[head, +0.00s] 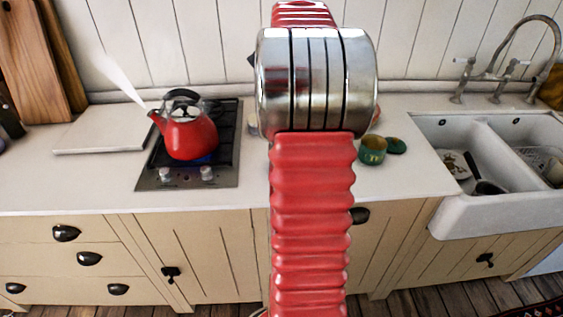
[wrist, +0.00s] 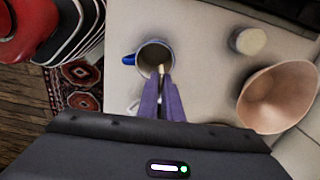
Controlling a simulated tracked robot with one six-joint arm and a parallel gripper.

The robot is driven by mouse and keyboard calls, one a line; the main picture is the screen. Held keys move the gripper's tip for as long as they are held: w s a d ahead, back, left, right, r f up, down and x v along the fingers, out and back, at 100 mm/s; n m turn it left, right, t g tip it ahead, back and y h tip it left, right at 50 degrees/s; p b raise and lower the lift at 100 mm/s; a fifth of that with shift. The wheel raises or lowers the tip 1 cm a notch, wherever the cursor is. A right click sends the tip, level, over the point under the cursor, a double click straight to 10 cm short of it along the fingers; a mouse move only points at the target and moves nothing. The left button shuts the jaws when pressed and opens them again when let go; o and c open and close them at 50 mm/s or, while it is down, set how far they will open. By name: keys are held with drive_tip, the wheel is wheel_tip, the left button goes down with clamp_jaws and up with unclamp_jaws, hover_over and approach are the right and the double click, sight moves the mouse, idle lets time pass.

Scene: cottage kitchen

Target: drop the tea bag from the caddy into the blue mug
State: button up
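The blue mug (wrist: 141,57) stands on the counter in the wrist view, its handle to the left and its dark inside open to the camera. My gripper (wrist: 162,74) has its two purple fingers close together, tips over the mug's near rim. A small pale piece, which looks like the tea bag (wrist: 162,69), shows between the tips over the mug opening. The green caddy (head: 372,150) stands open on the counter right of my arm in the head view. My arm hides the gripper and the mug there.
A tan bowl (wrist: 278,97) and a small pale round pot (wrist: 247,40) stand right of the mug. A green lid (head: 396,145) lies by the caddy. A red kettle (head: 192,135) steams on the hob (head: 160,178); the sink (head: 480,205) is at the right.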

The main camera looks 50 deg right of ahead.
drive_tip(key=o, duration=0.7)
drive_tip(key=shift+r, duration=0.1)
wheel_tip(320, 180, up, 14)
drive_tip(key=shift+f, duration=0.2)
idle(0.3)
idle(0.9)
